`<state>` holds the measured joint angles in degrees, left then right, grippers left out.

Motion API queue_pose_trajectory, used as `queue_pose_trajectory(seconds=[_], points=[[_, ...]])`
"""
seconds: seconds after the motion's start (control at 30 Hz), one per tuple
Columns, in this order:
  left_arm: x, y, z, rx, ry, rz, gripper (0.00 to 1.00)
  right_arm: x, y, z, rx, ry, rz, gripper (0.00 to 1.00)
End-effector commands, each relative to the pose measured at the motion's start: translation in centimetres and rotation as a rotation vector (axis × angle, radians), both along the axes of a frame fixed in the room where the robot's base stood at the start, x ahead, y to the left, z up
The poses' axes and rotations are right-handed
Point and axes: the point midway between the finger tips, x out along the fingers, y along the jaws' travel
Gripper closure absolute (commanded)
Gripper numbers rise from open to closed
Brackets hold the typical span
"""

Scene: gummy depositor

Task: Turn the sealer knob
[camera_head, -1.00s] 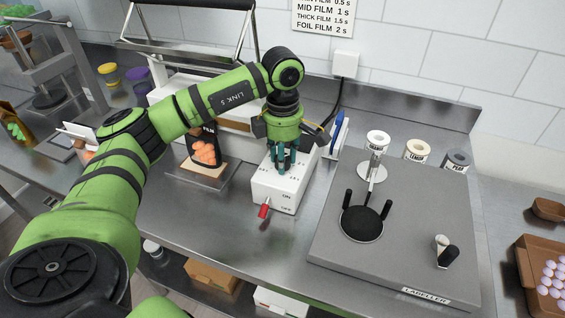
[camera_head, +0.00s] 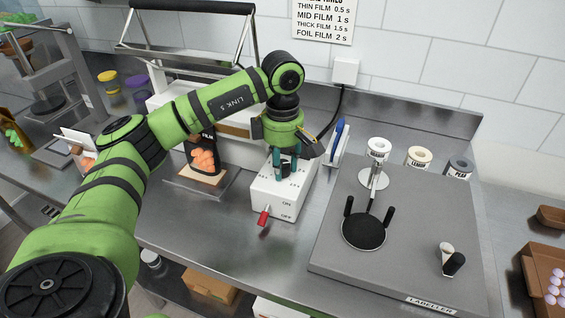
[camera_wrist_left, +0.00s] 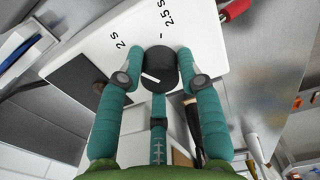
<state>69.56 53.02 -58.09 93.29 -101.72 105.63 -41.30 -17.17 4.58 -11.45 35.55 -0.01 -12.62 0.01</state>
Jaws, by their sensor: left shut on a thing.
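The sealer knob (camera_wrist_left: 160,68) is a black round dial with a white pointer line, on the top of the white sealer box (camera_head: 276,196). My left gripper (camera_head: 287,168) comes down from above onto the box top. In the wrist view its teal fingers (camera_wrist_left: 161,78) are closed around the knob, one on each side and a third below. In the head view the fingers mostly hide the knob. My right gripper is not in view.
A pouch (camera_head: 204,158) stands to the left. The labeller (camera_head: 400,240) is to the right. A film-time chart (camera_head: 325,14) hangs on the wall.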

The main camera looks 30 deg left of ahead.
Motion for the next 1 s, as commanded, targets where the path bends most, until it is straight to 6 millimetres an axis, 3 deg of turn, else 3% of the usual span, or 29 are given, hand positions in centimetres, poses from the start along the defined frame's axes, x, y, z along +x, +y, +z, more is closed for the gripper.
queue_pose_trajectory(seconds=[0.03,0.07,0.1,0.43,0.57,1.0], points=[[-0.2,-0.1,-0.3,0.000,0.008,-0.002,0.96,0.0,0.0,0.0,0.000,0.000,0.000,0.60],[-0.2,-0.1,-0.3,0.000,0.008,-0.002,0.52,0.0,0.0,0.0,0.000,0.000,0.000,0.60],[-0.2,-0.1,-0.3,0.000,0.008,-0.002,0.40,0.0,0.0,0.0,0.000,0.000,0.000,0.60],[0.0,0.0,0.0,0.000,0.002,0.000,0.40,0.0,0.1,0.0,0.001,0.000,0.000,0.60],[0.0,0.0,1.0,-0.001,-0.001,0.001,0.40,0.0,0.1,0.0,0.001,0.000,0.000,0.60],[0.0,0.0,9.8,0.001,-0.001,0.000,0.40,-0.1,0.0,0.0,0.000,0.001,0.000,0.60]])
